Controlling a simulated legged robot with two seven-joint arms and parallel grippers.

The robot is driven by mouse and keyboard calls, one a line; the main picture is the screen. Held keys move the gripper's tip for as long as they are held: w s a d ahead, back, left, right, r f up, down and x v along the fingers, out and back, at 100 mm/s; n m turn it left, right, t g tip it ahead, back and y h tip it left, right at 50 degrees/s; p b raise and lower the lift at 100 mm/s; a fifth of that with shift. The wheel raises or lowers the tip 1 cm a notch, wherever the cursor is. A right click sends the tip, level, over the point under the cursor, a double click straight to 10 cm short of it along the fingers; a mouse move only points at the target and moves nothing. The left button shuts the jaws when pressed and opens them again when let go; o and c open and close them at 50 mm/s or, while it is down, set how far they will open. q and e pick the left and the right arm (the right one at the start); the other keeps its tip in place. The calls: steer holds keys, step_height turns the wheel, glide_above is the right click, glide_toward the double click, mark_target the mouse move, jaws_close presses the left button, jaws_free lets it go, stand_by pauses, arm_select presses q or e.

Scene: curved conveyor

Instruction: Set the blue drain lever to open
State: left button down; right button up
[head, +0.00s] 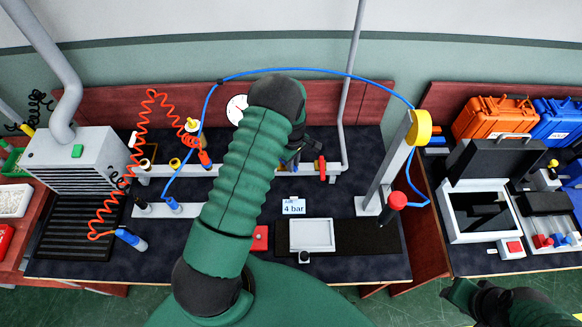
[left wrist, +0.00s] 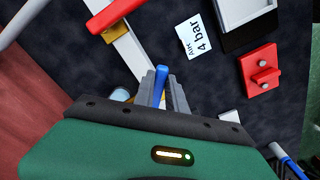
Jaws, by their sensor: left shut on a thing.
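The blue drain lever (left wrist: 160,86) stands between the grey fingers of my left gripper (left wrist: 162,82) in the left wrist view. The gripper is shut on it. In the head view my left arm reaches over the bench, and the gripper (head: 291,158) is at the white pipe rail, partly hidden by the arm. The lever's base is mostly hidden by the fingers. A dark end of my right arm (head: 466,294) shows at the lower right of the head view, away from the bench; its fingers cannot be made out.
A red lever (head: 321,168) sits on the rail right of the gripper. A "4 bar" card (head: 293,206), a white tray (head: 312,235) and a red block (head: 260,238) lie in front. A coiled orange hose (head: 150,105) hangs left.

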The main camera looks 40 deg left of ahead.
arm_select(q)
steer(key=shift+w+a+r+n, duration=0.15)
steer(key=shift+w+a+n, duration=0.15)
steer(key=shift+w+n, duration=0.25)
steer(key=c, duration=1.5)
jaws_free()
steer(key=shift+s, duration=0.1)
steer(key=shift+o, duration=0.7)
steer(key=shift+a+f, duration=0.1)
steer(key=shift+f, duration=0.1)
step_height(320, 180, up, 17)
steer(key=b, duration=0.3)
steer(key=shift+f, duration=0.15)
